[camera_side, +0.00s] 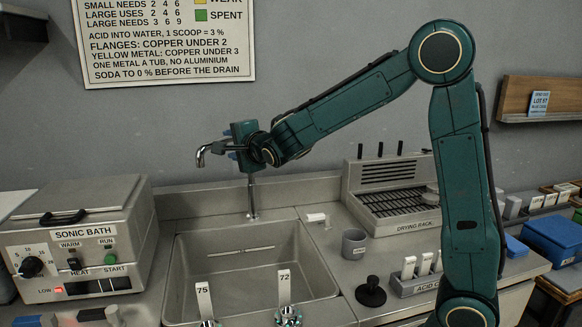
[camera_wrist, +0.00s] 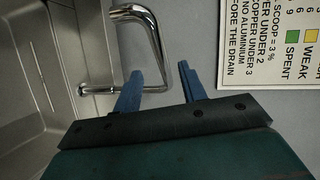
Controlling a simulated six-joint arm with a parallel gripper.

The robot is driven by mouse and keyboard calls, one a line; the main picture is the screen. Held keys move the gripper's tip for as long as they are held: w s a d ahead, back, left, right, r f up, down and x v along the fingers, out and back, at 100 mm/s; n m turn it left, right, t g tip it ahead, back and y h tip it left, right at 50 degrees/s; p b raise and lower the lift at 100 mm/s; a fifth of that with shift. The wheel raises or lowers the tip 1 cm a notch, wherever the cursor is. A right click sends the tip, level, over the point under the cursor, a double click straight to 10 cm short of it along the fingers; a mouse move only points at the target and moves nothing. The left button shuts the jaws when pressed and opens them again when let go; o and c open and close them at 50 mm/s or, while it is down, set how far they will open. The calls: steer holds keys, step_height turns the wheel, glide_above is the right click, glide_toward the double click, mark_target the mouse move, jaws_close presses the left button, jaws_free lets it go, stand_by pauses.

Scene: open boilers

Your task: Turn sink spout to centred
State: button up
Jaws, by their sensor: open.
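The chrome sink spout (camera_side: 215,149) sits on an upright riser (camera_side: 252,198) at the back of the sink. It points left in the side view, its bent-down outlet toward the sonic bath side. My gripper (camera_side: 230,145) is at the spout's height, beside the top of the riser, with its blue fingers apart. In the wrist view the spout (camera_wrist: 151,40) bends over at the top left. The fingers of my gripper (camera_wrist: 157,80) show on either side of the spout's elbow in that picture, the left one overlapping the riser. I cannot tell whether they touch it.
The sink basin (camera_side: 190,282) lies below. The sonic bath (camera_side: 85,235) is to the left. A grey cup (camera_side: 354,243) and drying rack (camera_side: 395,195) are to the right.

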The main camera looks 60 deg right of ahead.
steer(key=x, duration=1)
steer(key=shift+w+d, duration=0.2)
steer(key=shift+w, duration=0.15)
steer(key=shift+f, duration=0.1)
jaws_close()
